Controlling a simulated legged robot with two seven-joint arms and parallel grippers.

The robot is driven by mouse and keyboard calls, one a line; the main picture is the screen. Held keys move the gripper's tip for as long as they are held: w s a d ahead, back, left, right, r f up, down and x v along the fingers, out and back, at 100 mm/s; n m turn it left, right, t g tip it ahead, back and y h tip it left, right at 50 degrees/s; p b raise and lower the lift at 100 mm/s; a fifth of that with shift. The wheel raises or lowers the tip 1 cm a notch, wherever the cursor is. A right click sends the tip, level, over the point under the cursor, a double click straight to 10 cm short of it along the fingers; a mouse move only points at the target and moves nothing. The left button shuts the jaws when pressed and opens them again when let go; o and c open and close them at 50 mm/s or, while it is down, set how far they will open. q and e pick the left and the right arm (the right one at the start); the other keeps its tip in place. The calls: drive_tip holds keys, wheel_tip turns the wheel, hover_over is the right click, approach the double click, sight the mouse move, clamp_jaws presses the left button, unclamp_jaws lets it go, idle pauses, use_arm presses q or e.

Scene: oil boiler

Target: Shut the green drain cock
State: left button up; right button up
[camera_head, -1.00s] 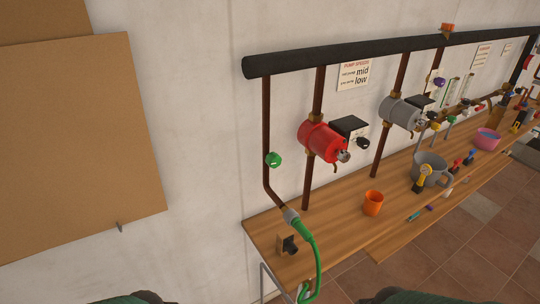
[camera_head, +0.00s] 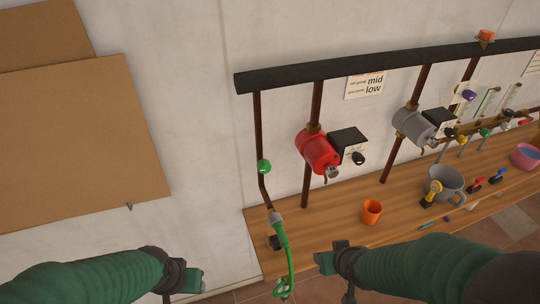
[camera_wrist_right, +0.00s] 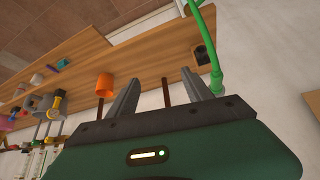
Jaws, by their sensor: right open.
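A round green knob (camera_head: 264,166) sits on the leftmost vertical brown pipe in the head view, and I take it to be the drain cock; its open or shut position is too small to tell. Below it, a green hose (camera_head: 284,250) hangs from a grey connector at the pipe's end. My left gripper (camera_head: 190,277) is at the lower left, apart from the knob, with its fingers not clear.
The wooden bench (camera_head: 335,228) holds an orange cup (camera_head: 371,212), a grey mug (camera_head: 447,184) and small coloured parts. A red pump (camera_head: 316,150) and a grey pump (camera_head: 413,127) are on pipes above. A small dark block (camera_head: 276,242) stands near the hose.

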sight(266, 169)
drive_tip(key=w+a+r+n+t+y, duration=0.3)
drive_tip(key=w+a+r+t+y, duration=0.2)
drive_tip(key=w+a+r+t, duration=0.5)
use_arm(q)
wheel_tip(266, 169, down, 9)
drive_tip(key=a+b, duration=0.2)
drive_tip(key=b, duration=0.7)
use_arm(e)
drive_tip(key=shift+t, duration=0.4)
drive_tip(key=a+p+x, duration=0.1)
drive_tip(key=x, duration=0.4)
drive_tip(key=p+x, duration=0.1)
drive_tip(key=x, duration=0.4)
drive_tip(key=s+a+f+p+x, duration=0.1)
drive_tip(key=x, duration=0.4)
drive_tip(key=shift+w+a+f+p, duration=0.1)
drive_tip(key=shift+w+a+p, duration=0.1)
drive_tip(key=shift+a+p, duration=0.2)
drive_tip(key=shift+w+a, duration=0.3)
drive_tip(key=shift+w, duration=0.1)
use_arm(q)
drive_tip(key=r, duration=0.4)
drive_tip(key=shift+w+d, duration=0.1)
drive_tip(key=shift+d, duration=0.15)
use_arm(e)
drive_tip(key=shift+d, duration=0.1)
drive_tip(key=shift+d, duration=0.15)
drive_tip(key=c, duration=0.4)
clamp_jaws()
